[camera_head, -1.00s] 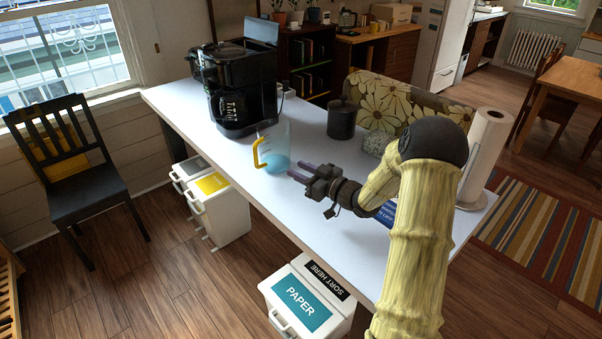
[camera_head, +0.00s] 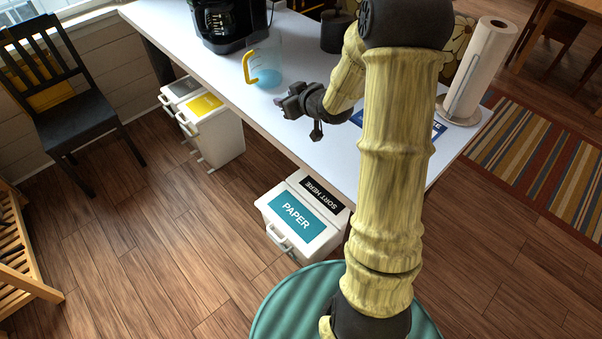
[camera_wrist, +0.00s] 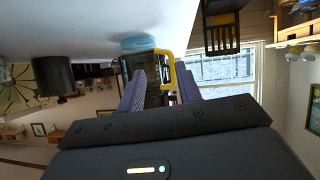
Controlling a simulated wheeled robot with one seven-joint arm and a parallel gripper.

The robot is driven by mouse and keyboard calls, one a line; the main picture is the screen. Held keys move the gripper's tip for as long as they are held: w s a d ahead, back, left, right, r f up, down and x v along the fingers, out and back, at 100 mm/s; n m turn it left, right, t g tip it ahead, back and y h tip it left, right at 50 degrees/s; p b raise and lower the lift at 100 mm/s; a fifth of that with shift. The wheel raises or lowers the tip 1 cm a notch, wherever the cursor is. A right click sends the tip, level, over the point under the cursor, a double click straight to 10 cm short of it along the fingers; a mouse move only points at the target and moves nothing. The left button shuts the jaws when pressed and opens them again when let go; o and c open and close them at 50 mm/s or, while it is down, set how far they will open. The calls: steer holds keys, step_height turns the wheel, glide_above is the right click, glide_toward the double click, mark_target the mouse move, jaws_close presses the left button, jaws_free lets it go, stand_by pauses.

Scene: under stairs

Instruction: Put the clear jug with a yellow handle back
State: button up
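The clear jug (camera_head: 268,68) stands upright on the white counter (camera_head: 215,70), with blue at its bottom and its yellow handle (camera_head: 247,68) facing left. My gripper (camera_head: 287,103) is low over the counter, between the jug and the front edge, apart from the jug. In the wrist view, which looks upside down, the jug (camera_wrist: 137,43) and its yellow handle (camera_wrist: 169,66) appear beyond my gripper (camera_wrist: 159,90). Its two purple fingers are spread with nothing held between them. They hide part of the jug.
A black coffee maker (camera_head: 226,25) stands behind the jug to the left. A dark canister (camera_head: 336,32) is behind it to the right. A paper towel roll (camera_head: 482,70) stands at the right end. The PAPER bin (camera_head: 300,213) sits below the counter's front edge.

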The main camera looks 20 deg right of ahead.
steer(key=s+a+m+g+h, duration=0.1)
steer(key=s+a+m+g, duration=0.1)
steer(key=s, duration=1.1)
steer(key=s+a+f+m+g+h, duration=0.1)
steer(key=s+a+g, duration=0.3)
steer(key=s, duration=0.9)
steer(key=m+g+h, duration=0.1)
steer(key=g, duration=0.2)
steer(key=shift+s+f+g, duration=0.15)
steer(key=shift+s+g, duration=0.15)
